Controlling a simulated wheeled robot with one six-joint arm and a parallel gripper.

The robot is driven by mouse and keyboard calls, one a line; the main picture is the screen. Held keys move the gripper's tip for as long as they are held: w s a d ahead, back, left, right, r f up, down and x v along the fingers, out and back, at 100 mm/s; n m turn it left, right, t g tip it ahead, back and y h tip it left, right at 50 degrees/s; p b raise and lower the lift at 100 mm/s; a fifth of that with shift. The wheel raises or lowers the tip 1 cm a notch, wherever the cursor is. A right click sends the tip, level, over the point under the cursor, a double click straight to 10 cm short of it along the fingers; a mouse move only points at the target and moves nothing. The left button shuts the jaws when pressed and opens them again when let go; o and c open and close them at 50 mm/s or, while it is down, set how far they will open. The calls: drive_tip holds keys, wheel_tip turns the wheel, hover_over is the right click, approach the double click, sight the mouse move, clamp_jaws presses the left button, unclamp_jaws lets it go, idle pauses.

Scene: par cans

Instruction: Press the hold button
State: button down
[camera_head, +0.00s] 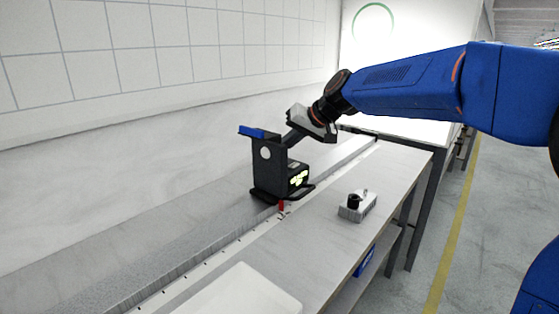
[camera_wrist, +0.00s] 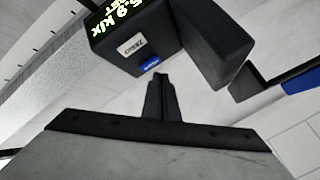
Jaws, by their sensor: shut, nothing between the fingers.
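A black meter (camera_head: 270,168) stands upright on the bench, with a lit yellow-green display (camera_head: 298,180). The wrist view shows the display (camera_wrist: 120,12) reading about 5.9 klx. Below the display are a white button (camera_wrist: 133,46) with dark lettering and a small blue button (camera_wrist: 150,66). The blue button's lettering is too small to read surely, so I cannot confirm which is the hold button. My gripper (camera_wrist: 160,80) is shut and empty, its fingertips just below the blue button in the picture. I cannot tell whether they touch. In the head view my gripper (camera_head: 291,138) is beside the meter's upper part.
A blue piece (camera_head: 252,132) tops the meter. A small red item (camera_head: 281,207) is at its foot. A grey box (camera_head: 358,207) with a black knob stands to the right on the bench (camera_head: 395,165). A pale panel (camera_head: 240,292) lies in front. The bench between is clear.

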drive_tip(key=shift+f, duration=0.2)
drive_tip(key=shift+f, duration=0.25)
drive_tip(key=shift+f, duration=0.35)
idle(0.9)
drive_tip(key=shift+r, duration=0.8)
drive_tip(key=shift+r, duration=2.5)
